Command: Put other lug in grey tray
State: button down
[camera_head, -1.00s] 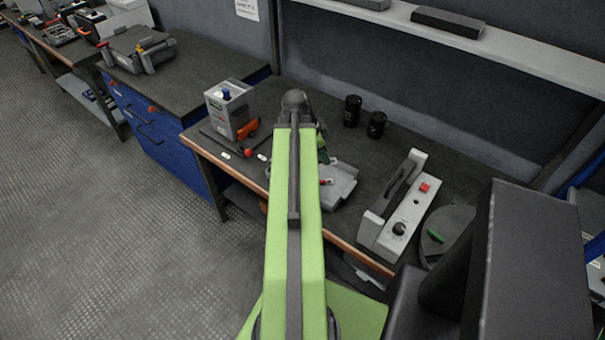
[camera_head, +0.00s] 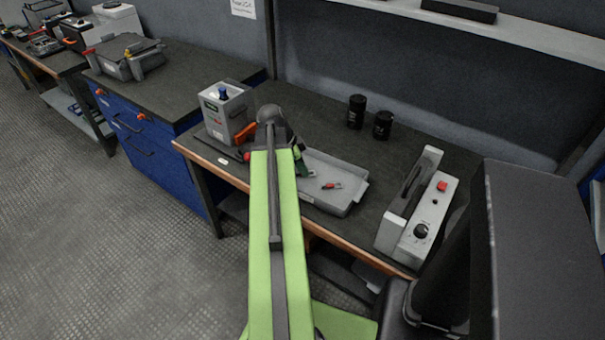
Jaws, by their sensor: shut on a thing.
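The grey tray (camera_head: 350,205) lies on the workbench to the right of my arm, open side up. A small lug with a red part (camera_head: 332,186) lies in it. My gripper (camera_head: 302,168) shows only in part beside my green arm, near the tray's left end. It is shut on a lug that my arm hides. A small red piece (camera_head: 246,157) shows at the left edge of my arm; I cannot tell what it belongs to.
Two black cylinders (camera_head: 356,112) stand behind the tray. A grey device with a red button (camera_head: 420,215) stands to the right.

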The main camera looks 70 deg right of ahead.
jog(key=shift+f+b, duration=0.3)
jog(key=shift+b, duration=0.05)
jog(key=c, duration=1.5)
grip_release()
jog(key=shift+r, duration=0.1)
jog(key=p+v, duration=1.2)
jog(key=shift+d+r, duration=0.1)
jog(key=shift+r, duration=0.2)
